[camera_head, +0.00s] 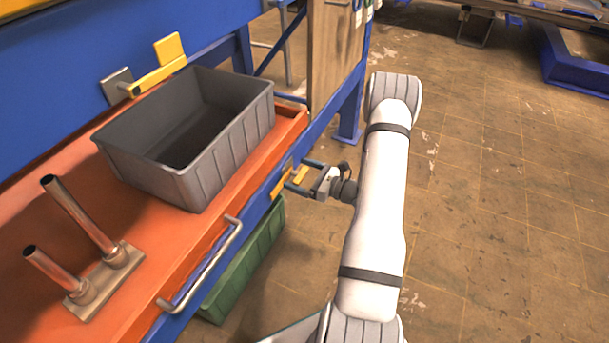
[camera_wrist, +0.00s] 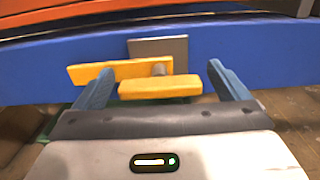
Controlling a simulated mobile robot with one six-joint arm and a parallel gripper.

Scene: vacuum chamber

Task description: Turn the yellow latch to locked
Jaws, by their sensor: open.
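A yellow latch (camera_head: 281,184) sits on the blue front rail of the workbench, beside my gripper. In the wrist view its yellow handle bar (camera_wrist: 160,87) lies across the space between my fingers, with a wider yellow plate (camera_wrist: 122,70) behind it, joined by a short pin. A grey square plate (camera_wrist: 160,46) is on the blue rail behind them. My gripper (camera_head: 300,176) is open and holds nothing; in the wrist view its two blue-grey fingers (camera_wrist: 160,72) stand on either side of the bar. I cannot tell whether either finger touches it.
A grey bin (camera_head: 190,135) stands on the orange bench top (camera_head: 30,215), left of my arm. A similar yellow lever (camera_head: 160,75) is on the blue back panel. Copper pipes (camera_head: 78,215) stand on the bench. A green crate (camera_head: 245,262) is below.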

